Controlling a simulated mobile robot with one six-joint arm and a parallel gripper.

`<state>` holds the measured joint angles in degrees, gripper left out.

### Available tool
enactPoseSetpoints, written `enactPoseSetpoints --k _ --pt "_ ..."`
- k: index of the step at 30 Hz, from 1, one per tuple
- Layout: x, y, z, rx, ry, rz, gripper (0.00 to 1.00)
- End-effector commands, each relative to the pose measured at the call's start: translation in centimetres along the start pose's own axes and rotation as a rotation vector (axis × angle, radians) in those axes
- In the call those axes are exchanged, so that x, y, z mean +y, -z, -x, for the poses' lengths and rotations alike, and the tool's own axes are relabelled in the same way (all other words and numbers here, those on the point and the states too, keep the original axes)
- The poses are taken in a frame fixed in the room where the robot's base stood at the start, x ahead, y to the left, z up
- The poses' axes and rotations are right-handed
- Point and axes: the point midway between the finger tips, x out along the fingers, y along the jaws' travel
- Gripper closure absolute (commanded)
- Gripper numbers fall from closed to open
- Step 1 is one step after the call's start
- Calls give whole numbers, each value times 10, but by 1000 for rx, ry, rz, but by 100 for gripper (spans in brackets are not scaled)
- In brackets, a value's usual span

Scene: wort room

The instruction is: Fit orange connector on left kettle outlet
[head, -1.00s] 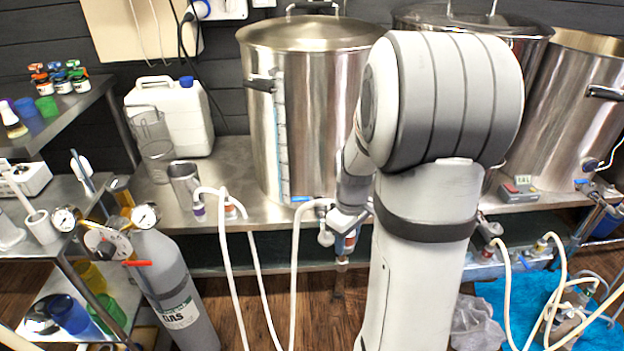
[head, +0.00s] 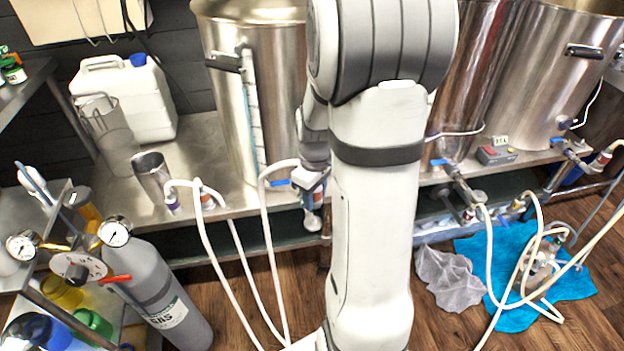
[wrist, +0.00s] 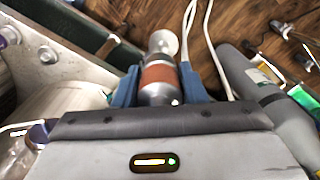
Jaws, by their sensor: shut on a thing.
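The left kettle (head: 283,60) is a tall steel pot on the steel bench, partly behind my arm. Its outlet is hidden by my arm in the head view, and I cannot pick it out in the wrist view. My gripper (head: 314,188) is low in front of this kettle, near the bench's front edge. In the wrist view its blue fingers (wrist: 158,86) are shut on the orange connector (wrist: 158,77), a ribbed orange-brown sleeve with metal ends. I cannot tell whether the connector touches the outlet.
Two other hose ends, one purple (head: 172,203) and one orange-red (head: 207,201), stand on the bench beside a steel cup (head: 152,174). A grey gas cylinder (head: 165,290) stands at front left. Hoses and a pump lie on a blue cloth (head: 495,260) at right.

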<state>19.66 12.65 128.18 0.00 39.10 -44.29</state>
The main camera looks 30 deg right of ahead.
Motion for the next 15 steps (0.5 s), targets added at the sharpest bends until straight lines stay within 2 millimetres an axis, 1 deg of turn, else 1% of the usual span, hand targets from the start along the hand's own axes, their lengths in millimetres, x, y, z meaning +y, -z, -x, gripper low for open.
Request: enactPoseSetpoints --k 1,6,11,15 --pt "-1 0 18 -3 3 -5 89" --pt "-4 1 29 -3 3 -28 89" --pt "-5 1 30 -2 2 -42 89" --pt "-5 2 25 -1 1 -44 89"
